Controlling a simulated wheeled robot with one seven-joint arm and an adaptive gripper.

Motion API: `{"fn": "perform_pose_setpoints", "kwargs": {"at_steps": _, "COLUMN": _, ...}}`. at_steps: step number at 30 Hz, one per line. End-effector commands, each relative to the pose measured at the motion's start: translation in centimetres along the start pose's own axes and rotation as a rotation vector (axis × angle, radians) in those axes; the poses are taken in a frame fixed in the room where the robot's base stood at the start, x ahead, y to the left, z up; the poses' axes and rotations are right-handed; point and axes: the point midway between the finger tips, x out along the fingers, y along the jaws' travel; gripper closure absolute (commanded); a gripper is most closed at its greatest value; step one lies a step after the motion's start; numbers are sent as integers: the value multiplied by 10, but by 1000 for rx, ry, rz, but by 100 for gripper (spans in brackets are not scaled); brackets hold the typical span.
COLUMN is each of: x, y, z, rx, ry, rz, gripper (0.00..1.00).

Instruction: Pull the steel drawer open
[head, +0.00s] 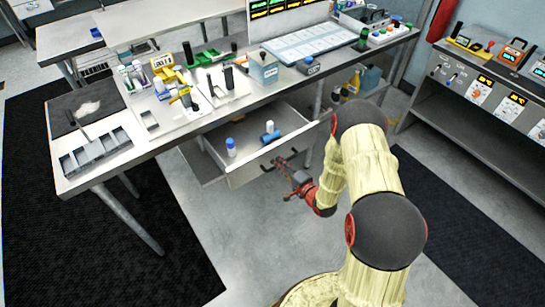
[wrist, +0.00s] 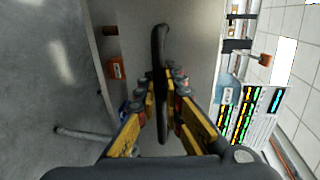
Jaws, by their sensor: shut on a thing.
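The steel drawer (head: 243,172) stands out from under the workbench, partly open, with its inside showing. My gripper (head: 288,176) is at the drawer front in the head view. In the wrist view my gripper (wrist: 163,98) has its yellow fingers on both sides of the handle, shut on it.
The steel workbench (head: 150,195) above carries bins, bottles, tools and a keyboard-like panel. One bench leg (head: 128,218) stands at the left. A second bench (head: 480,125) with instruments is at the right. Grey floor (head: 225,235) in front of the drawer is clear.

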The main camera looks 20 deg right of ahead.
Motion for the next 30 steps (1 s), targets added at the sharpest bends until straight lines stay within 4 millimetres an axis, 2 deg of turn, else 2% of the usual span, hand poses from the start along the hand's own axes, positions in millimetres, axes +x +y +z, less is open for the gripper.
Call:
{"fn": "perform_pose_setpoints", "kwargs": {"at_steps": 3, "x": -12, "y": 4, "z": 0, "rx": 2, "ry": 2, "rz": 4, "gripper": 100}}
{"fn": "perform_pose_setpoints", "kwargs": {"at_steps": 9, "x": -22, "y": 6, "z": 0, "rx": 2, "ry": 1, "rz": 4, "gripper": 100}}
{"fn": "perform_pose_setpoints", "kwargs": {"at_steps": 22, "x": -23, "y": 7, "z": 0, "rx": 1, "ry": 0, "rz": 4, "gripper": 100}}
{"fn": "perform_pose_setpoints", "kwargs": {"at_steps": 23, "x": -23, "y": 7, "z": 0, "rx": 1, "ry": 0, "rz": 4, "gripper": 90}}
{"fn": "perform_pose_setpoints", "kwargs": {"at_steps": 30, "x": -23, "y": 6, "z": 0, "rx": 0, "ry": 0, "rz": 2, "gripper": 77}}
